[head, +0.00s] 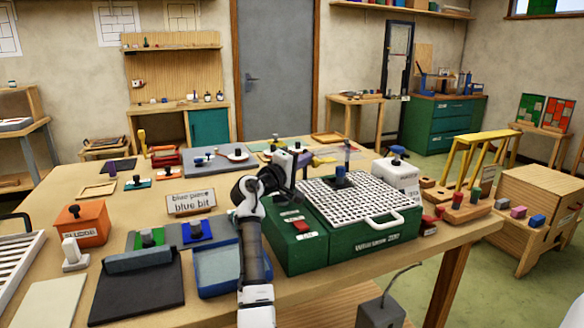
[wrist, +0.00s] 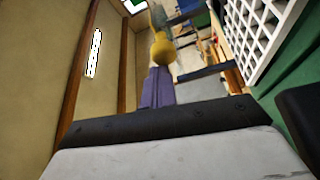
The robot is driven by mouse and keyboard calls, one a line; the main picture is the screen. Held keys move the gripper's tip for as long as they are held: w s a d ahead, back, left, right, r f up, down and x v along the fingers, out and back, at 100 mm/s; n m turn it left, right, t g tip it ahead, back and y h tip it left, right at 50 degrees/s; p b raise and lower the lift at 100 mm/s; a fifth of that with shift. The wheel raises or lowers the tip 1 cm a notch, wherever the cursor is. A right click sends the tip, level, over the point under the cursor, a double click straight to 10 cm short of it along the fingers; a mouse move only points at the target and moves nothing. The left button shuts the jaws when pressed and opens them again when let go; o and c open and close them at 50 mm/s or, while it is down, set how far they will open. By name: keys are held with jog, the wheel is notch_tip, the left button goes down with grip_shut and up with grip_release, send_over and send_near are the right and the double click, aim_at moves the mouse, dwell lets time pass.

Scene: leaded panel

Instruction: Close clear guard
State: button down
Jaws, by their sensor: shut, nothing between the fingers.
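The green machine (head: 345,243) stands at the table's front right, with a white grid top (head: 372,208) and a pale front handle (head: 385,221). A dark blue part with an upright post (head: 343,178) stands at the back of the grid. I cannot clearly make out the clear guard. My gripper (head: 298,160) is shut and empty, above and behind the machine's left side. In the wrist view the grid (wrist: 262,35) passes at the upper right. A purple piece (wrist: 157,88) and a yellow knob (wrist: 162,48) show ahead; I cannot tell whether anything touches them.
A "blue bit" sign (head: 191,202), an orange box (head: 82,222) and a blue tray (head: 217,268) stand left of my arm. A white box with a blue knob (head: 398,172) stands behind the machine. Coloured pegs on blocks (head: 465,205) are to its right. Small items crowd the back.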

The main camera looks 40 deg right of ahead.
jog(key=b+v, duration=0.1)
jog(key=v, duration=1.2)
jog(key=shift+s+a+r, duration=0.1)
jog(key=shift+a, duration=0.2)
